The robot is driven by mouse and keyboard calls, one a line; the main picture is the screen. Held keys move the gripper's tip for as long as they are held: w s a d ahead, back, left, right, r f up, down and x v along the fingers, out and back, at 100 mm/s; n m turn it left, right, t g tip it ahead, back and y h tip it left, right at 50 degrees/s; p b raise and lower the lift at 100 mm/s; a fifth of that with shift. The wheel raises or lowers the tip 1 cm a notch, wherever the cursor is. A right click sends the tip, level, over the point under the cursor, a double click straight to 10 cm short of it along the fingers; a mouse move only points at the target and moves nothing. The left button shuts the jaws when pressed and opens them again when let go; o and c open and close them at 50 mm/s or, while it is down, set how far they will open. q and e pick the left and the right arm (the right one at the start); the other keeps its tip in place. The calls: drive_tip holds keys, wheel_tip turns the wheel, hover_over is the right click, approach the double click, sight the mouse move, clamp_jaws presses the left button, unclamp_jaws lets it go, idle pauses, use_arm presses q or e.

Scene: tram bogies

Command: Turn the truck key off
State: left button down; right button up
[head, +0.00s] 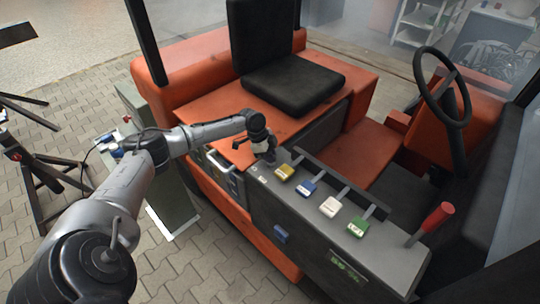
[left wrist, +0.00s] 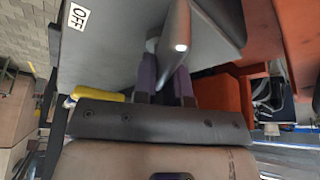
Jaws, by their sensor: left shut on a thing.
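The truck's grey control panel (head: 325,240) runs along the near side of the orange truck. My left gripper (head: 266,156) points down at the panel's far left end, beside the yellow lever. In the left wrist view its two dark purple fingers (left wrist: 166,82) are shut on a grey metal piece (left wrist: 176,38), which seems to be the truck key. In the head view the gripper hides the key, so I cannot tell its angle there. A white OFF label (left wrist: 77,17) is on the panel near the key. My right gripper is in neither view.
Levers with yellow (head: 285,173), blue (head: 306,188), white (head: 330,207) and green (head: 356,227) knobs line the panel. A red-handled lever (head: 437,217) stands at its near right end. A black seat (head: 291,87) and a steering wheel (head: 446,87) are behind.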

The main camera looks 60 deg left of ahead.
use_arm(q)
drive_tip(key=shift+r+n+p, duration=0.2)
drive_tip(key=shift+n+p, duration=0.1)
drive_tip(key=shift+p, duration=0.4)
drive_tip(key=n+y+p, duration=0.1)
drive_tip(key=n+p, duration=0.2)
drive_tip(key=p, duration=0.1)
drive_tip(key=n+t+y+p, duration=0.1)
drive_tip(key=n+p, duration=0.2)
drive_tip(key=p, duration=0.2)
drive_tip(key=n+y+p, duration=0.1)
drive_tip(key=n+p, duration=0.2)
drive_tip(key=p, duration=0.2)
drive_tip(key=shift+d+r+t+y, duration=0.1)
drive_tip(key=shift+d+t+y, duration=0.2)
drive_tip(key=shift+f+n+y+p, duration=0.2)
drive_tip(key=shift+n+y+p, duration=0.2)
drive_tip(key=shift+n+p, duration=0.9)
drive_tip(key=c, duration=1.2)
unclamp_jaws()
drive_tip(key=shift+f, duration=0.1)
drive_tip(key=shift+o, duration=0.2)
